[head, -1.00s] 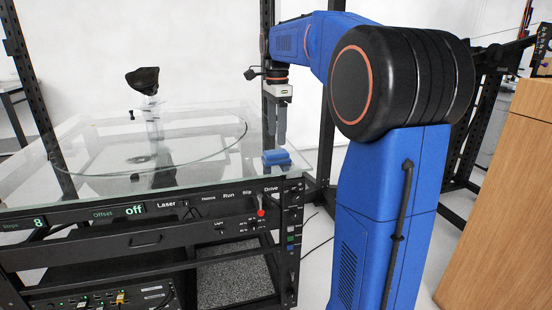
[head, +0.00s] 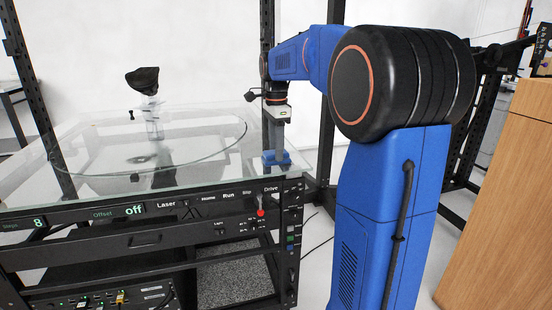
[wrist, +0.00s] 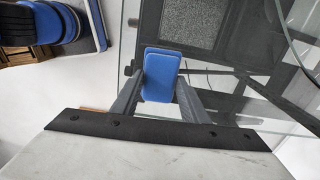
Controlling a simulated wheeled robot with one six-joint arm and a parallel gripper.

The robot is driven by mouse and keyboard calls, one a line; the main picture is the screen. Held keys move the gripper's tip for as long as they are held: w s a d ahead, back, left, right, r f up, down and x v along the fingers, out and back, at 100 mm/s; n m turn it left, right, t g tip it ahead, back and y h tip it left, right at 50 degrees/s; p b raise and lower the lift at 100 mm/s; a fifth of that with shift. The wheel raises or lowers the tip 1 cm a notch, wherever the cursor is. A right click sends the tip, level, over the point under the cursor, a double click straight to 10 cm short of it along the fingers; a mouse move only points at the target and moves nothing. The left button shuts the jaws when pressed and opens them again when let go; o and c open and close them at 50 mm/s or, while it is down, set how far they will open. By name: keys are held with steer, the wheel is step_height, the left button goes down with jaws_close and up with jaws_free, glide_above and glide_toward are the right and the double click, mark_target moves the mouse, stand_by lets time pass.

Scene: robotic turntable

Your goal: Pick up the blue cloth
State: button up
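The blue cloth (head: 268,160) is a small folded pad lying on the glass top near its right front corner. It also shows in the wrist view (wrist: 161,68) as a rounded blue rectangle between the two finger ends. My gripper (head: 279,154) points straight down over the cloth, its grey fingertips at cloth height. In the wrist view my gripper (wrist: 160,86) has one finger on each side of the cloth, close to its edges. The fingers stand apart; I cannot tell whether they touch the cloth.
The glass tabletop (head: 210,172) sits on a black frame with a control panel (head: 180,203) below its front edge. A dark object on a clear stand (head: 143,80) stands farther left on the round glass plate. A black upright post (head: 267,60) rises behind my gripper.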

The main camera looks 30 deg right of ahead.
steer(key=c, duration=0.4)
step_height(320, 180, up, 10)
steer(key=shift+r, duration=0.1)
stand_by(0.4)
steer(key=shift+o, duration=0.4)
